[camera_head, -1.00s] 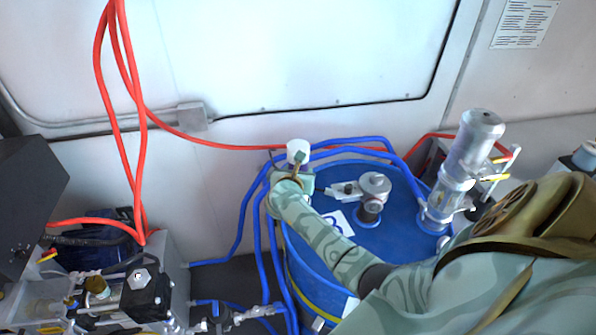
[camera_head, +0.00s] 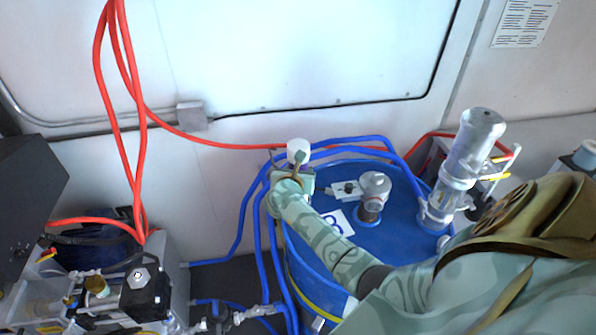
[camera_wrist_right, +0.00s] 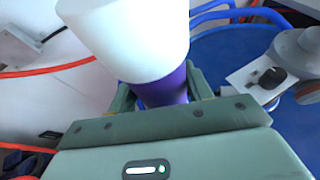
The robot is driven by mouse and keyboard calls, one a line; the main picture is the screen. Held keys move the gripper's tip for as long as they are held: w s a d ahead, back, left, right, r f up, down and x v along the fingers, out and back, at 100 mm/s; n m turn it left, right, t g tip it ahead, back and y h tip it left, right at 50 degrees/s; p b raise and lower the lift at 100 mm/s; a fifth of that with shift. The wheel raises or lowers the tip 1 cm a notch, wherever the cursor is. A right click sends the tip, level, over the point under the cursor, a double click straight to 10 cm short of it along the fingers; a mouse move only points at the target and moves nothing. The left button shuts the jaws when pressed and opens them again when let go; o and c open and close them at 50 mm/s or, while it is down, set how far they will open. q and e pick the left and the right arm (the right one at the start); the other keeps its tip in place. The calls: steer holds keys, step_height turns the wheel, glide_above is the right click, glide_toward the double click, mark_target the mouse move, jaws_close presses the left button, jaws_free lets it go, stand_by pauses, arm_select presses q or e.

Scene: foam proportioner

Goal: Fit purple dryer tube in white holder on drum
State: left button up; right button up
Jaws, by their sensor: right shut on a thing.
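My right gripper (camera_wrist_right: 160,108) is shut on the purple dryer tube (camera_wrist_right: 166,88), which has a wide white cap. In the head view the white cap (camera_head: 298,146) shows above my right gripper (camera_head: 293,178), over the far left edge of the blue drum (camera_head: 318,268); the purple part is hidden there. A white bracket (camera_head: 344,190) on the drum top, beside a grey round fitting (camera_head: 375,186), may be the holder. It also shows at the right of the wrist view (camera_wrist_right: 256,80), to the right of the tube and apart from it. My left gripper is not in view.
A clear and grey cylinder pump (camera_head: 470,150) stands on the drum's right side. Blue hoses (camera_head: 265,205) run along the drum's left and back. Red hoses (camera_head: 140,120) hang at the left. Pump equipment (camera_head: 120,295) stands at lower left.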

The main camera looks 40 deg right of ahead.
steer(key=shift+f+b, duration=0.5)
steer(key=o, duration=1)
steer(key=shift+r, duration=0.1)
steer(key=p+v, duration=0.6)
steer(key=v, duration=0.5)
steer(key=shift+p, duration=0.3)
